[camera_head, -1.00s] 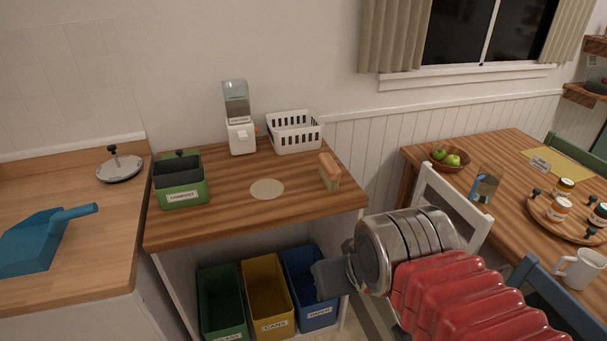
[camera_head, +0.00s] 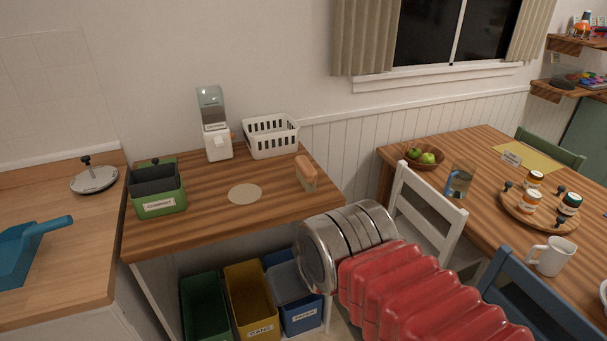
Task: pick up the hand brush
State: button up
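The hand brush (camera_head: 306,173) stands near the right edge of the wooden counter (camera_head: 200,232). It has a tan wooden top with paler bristles below. My arm, silver and red, reaches in from the lower right.
The counter holds a green compost bin (camera_head: 158,204), a white dispenser (camera_head: 217,143), a white basket (camera_head: 271,137) and a pale disc (camera_head: 245,194). Green, yellow and blue bins (camera_head: 302,318) stand below. A white chair (camera_head: 428,211) and dining table (camera_head: 480,150) are right. A blue dustpan (camera_head: 20,255) lies left.

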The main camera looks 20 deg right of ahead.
aim_at(306, 173)
jog(key=z, duration=0.05)
jog(key=i, duration=1)
jog(key=u, duration=0.05)
